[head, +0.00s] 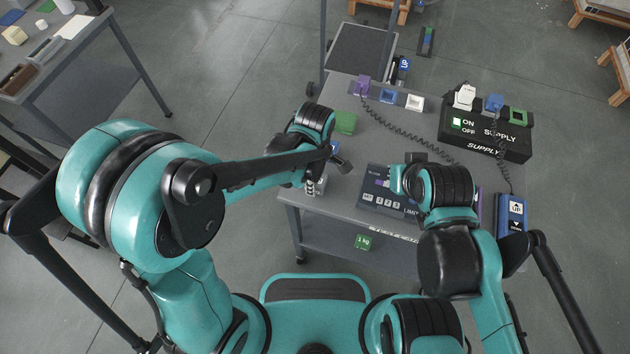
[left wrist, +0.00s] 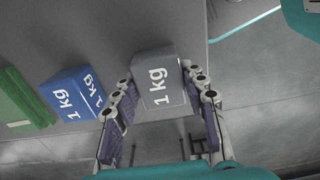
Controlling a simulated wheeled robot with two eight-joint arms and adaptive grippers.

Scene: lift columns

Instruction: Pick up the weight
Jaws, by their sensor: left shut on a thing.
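A grey weight (left wrist: 158,82) marked "1 kg" sits at the table edge, between the two fingers of my left gripper (left wrist: 161,98). The fingers touch its sides and are shut on it. In the head view the weight (head: 317,186) is partly hidden by my left wrist, at the front left of the table. I cannot tell whether it is clear of the table top. A blue 1 kg weight (left wrist: 75,96) stands just left of it in the left wrist view. My right gripper (head: 399,178) is above the dark control panel, its fingers too small to read.
The grey table (head: 300,205) also carries a green block (head: 345,122), a black supply box (head: 486,134) and a coiled cable (head: 420,137). A green 1 kg block (head: 363,242) shows lower, beyond the front edge. A second table (head: 75,65) stands at far left.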

